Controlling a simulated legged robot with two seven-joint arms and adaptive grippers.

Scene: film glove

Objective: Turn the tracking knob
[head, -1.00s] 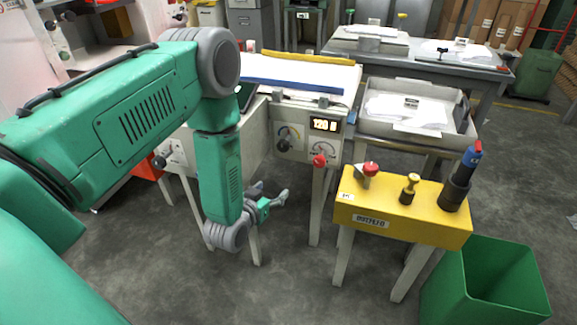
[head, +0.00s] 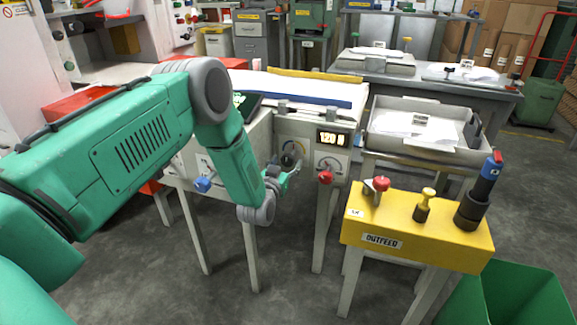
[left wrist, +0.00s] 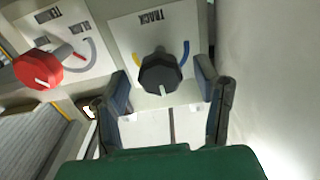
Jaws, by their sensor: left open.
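The tracking knob (left wrist: 160,74) is black with a pale pointer mark. It sits on a plate (left wrist: 128,32) marked "TRACK" with a yellow and blue arc. My left gripper (left wrist: 164,92) is open, its two fingers on either side of the knob in the left wrist view; I cannot tell whether they touch it. In the head view the left gripper (head: 284,176) is at the front of the white machine (head: 262,136), and the knob (head: 288,160) is partly hidden behind it. My right gripper is not in view.
A red knob (left wrist: 38,69) on a neighbouring plate lies just left of the fingers. A lit display (head: 332,138) is above it.

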